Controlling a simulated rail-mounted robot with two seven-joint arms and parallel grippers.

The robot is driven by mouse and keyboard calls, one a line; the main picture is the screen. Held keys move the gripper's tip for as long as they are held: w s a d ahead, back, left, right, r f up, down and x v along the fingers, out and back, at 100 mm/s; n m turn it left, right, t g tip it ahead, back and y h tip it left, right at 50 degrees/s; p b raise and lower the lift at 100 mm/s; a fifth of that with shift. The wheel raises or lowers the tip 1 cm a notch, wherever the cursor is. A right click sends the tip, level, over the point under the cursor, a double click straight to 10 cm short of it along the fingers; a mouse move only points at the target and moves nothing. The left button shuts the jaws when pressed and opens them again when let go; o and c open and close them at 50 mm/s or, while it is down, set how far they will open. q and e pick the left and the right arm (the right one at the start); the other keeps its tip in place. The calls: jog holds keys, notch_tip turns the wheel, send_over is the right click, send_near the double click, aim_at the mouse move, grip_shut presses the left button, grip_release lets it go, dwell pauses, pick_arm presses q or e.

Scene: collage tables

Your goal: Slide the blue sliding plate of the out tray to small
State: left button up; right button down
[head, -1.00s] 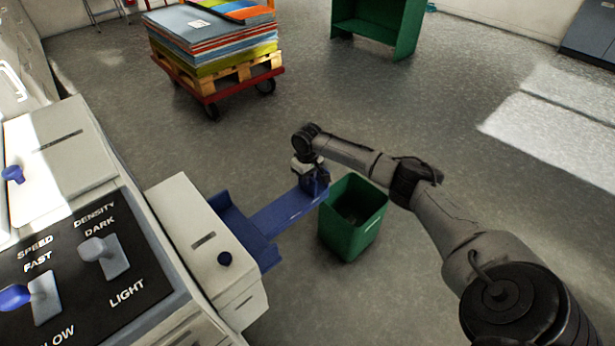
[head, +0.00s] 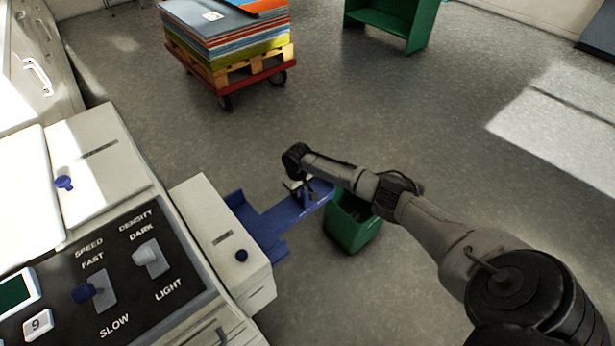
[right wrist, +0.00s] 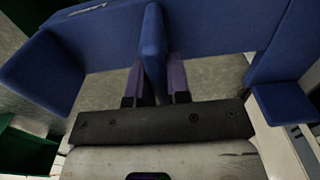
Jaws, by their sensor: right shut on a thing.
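The blue out tray (head: 258,226) sticks out from the side of the pale machine (head: 215,235), with a narrow strip reaching right past my gripper. My right gripper (head: 298,190) is low over this strip, between the machine and the strip's outer end. In the right wrist view, its two fingers (right wrist: 156,78) are shut on an upright blue fin (right wrist: 153,40), which I take to be part of the sliding plate. Blue tray parts also show at both sides there. In the head view my gripper hides most of the plate. My left gripper is not in view.
A green bin (head: 350,222) stands on the floor just right of the tray, partly behind my right arm. A control panel (head: 120,270) with speed and density knobs lies left. A loaded pallet cart (head: 228,50) stands behind; open floor lies between.

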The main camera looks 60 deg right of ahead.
jog(key=shift+w+a, duration=0.2)
jog(key=shift+a, duration=0.45)
jog(key=c, duration=1.1)
grip_release()
jog(key=shift+d, duration=0.1)
jog(key=shift+r, duration=0.1)
